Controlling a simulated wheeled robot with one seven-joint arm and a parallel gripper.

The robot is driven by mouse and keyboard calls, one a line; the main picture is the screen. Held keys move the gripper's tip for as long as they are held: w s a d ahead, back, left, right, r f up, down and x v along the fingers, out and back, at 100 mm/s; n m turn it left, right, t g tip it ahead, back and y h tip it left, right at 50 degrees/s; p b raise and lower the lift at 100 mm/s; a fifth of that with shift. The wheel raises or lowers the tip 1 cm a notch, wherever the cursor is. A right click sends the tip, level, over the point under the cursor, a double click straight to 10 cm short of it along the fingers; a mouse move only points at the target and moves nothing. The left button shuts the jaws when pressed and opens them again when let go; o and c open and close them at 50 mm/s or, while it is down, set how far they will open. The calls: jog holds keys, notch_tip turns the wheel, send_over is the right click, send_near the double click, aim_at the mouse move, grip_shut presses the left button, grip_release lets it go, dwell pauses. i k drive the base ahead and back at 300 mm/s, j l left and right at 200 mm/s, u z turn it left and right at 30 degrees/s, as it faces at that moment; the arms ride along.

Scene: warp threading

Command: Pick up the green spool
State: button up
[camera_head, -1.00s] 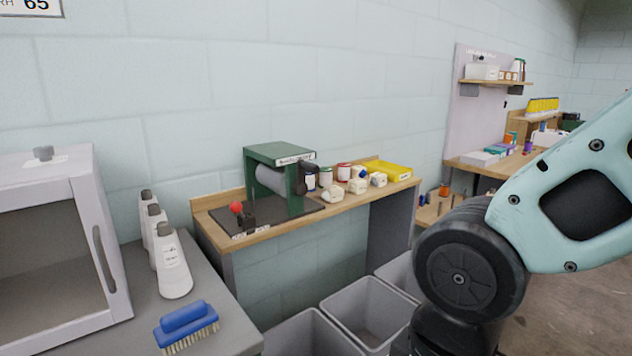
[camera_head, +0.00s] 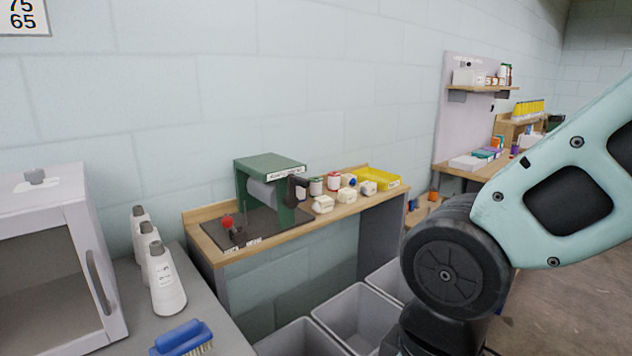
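I cannot make out a green spool for certain. Small coloured items stand on the far workbench (camera_head: 452,170) at the right, among them a purple one (camera_head: 525,162) and several green and teal ones, too small to tell apart. Part of my arm fills the right side of the view. My gripper is out of view, so its state and hold are hidden.
A wooden bench (camera_head: 225,255) along the wall bears a green machine (camera_head: 262,165), white jars and a yellow tray (camera_head: 378,178). Grey bins (camera_head: 355,315) stand below it. At left, a grey counter (camera_head: 130,310) holds white bottles (camera_head: 165,285), a blue brush (camera_head: 180,340) and a cabinet (camera_head: 100,225).

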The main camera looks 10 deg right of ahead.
aim_at(315, 182)
jog(key=i+l+u, duration=0.3)
jog(key=i+l, duration=0.2)
jog(key=i+l+u, duration=0.35)
jog(key=i+l, duration=0.25)
jog(key=l, duration=0.1)
